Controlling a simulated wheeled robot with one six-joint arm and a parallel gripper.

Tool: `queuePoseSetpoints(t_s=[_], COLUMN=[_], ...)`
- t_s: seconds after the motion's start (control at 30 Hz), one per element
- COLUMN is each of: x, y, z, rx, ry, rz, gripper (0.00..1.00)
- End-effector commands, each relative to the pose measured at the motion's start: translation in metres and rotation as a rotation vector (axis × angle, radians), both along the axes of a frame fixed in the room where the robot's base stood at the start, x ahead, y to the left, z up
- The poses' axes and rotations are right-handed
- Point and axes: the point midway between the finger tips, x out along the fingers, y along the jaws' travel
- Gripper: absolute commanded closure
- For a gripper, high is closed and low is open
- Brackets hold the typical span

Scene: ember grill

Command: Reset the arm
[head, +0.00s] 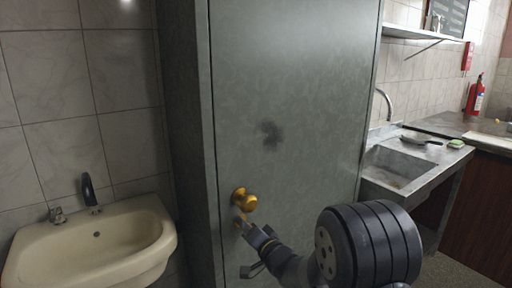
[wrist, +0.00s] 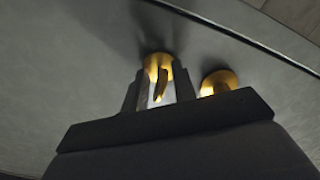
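My gripper (head: 246,230) is at the grey door (head: 290,95), just below the round gold knob (head: 244,199). A smaller gold fitting (head: 240,218) shows beneath the knob, close to my fingertips. In the wrist view my gripper (wrist: 158,92) has its two fingers apart, one on each side of a narrow gold piece (wrist: 160,84) in front of a round gold fitting (wrist: 157,63). The fingers look clear of this piece, though contact is hard to judge. A second gold round part (wrist: 218,80) stands to the right, partly hidden by my gripper's body.
A cream washbasin (head: 95,240) with a dark tap (head: 89,190) is at the left. At the right are a metal sink (head: 400,165), a counter (head: 450,125), a wall shelf (head: 415,34) and a red fire extinguisher (head: 474,97). The door looks closed.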

Motion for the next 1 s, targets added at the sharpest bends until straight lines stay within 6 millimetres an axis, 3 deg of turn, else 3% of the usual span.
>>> queuePoseSetpoints(t_s=[0.6, 1.0], x=[-0.0001, 0.0000], y=[0.0002, 0.0002], z=[-0.0011, 0.0001], rx=[-0.448, -0.551], ry=[-0.304, -0.373], rz=[0.000, 0.001], gripper=[0.74, 0.74])
